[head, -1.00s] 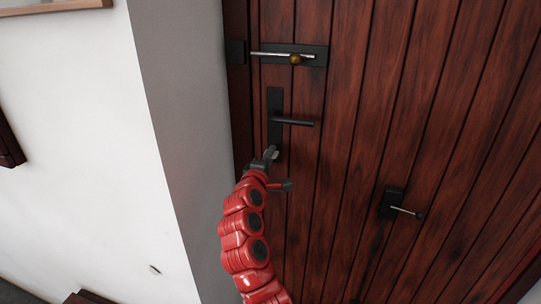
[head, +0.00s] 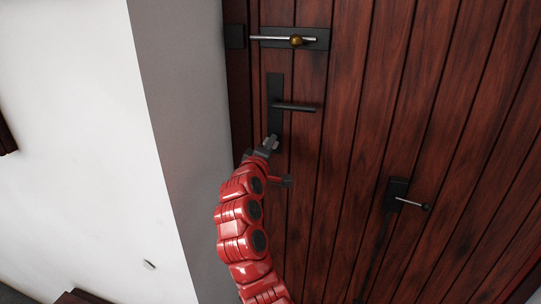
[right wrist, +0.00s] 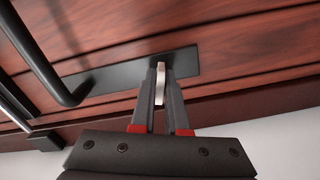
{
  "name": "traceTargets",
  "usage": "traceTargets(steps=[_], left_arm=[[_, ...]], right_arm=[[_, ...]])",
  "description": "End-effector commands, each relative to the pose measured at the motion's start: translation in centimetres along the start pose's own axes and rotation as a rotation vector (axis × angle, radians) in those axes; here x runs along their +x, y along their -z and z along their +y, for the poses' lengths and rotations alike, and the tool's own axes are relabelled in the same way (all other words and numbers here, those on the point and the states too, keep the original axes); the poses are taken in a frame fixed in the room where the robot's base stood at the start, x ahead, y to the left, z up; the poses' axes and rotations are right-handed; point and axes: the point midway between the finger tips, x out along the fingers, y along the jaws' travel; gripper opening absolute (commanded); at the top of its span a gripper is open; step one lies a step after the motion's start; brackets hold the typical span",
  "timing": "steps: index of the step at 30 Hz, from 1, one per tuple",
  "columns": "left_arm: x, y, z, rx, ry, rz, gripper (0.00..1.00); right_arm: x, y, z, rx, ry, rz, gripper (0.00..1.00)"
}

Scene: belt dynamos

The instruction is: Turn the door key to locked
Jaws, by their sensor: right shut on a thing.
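The door (head: 345,150) is dark red-brown wood with vertical planks. A black lock plate with a lever handle (head: 295,107) is on its left part; the handle also shows at the left in the right wrist view (right wrist: 50,75). My right gripper (head: 271,143) is at the lower end of the plate, below the handle. In the right wrist view its fingers (right wrist: 160,85) are shut on the pale metal key (right wrist: 159,82), at the end of the black plate (right wrist: 120,72). The fingers hide part of the key. My left gripper is not in view.
A bolt with a brass knob (head: 296,41) is above the handle. A small black fitting with a thin lever (head: 410,203) is lower right on the door. A grey wall edge (head: 185,130) stands close to the left of my right arm.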

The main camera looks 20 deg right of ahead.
Motion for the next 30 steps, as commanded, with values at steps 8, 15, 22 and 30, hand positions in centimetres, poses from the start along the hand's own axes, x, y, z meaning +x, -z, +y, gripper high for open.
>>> traceTargets(steps=[8, 15, 22, 30], left_arm=[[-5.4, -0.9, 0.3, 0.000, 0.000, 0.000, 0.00], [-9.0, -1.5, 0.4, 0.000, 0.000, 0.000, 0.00], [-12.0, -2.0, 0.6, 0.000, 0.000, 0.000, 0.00], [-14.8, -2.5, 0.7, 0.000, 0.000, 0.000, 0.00]], right_arm=[[0.0, -0.3, -0.8, 0.266, -0.001, 0.000, 0.00], [0.0, -0.2, -0.7, 0.494, -0.001, 0.002, 0.00], [0.0, -0.2, -0.7, 0.712, 0.001, 0.000, 0.00], [0.0, -0.2, -0.5, 0.956, 0.001, 0.000, 0.00]])
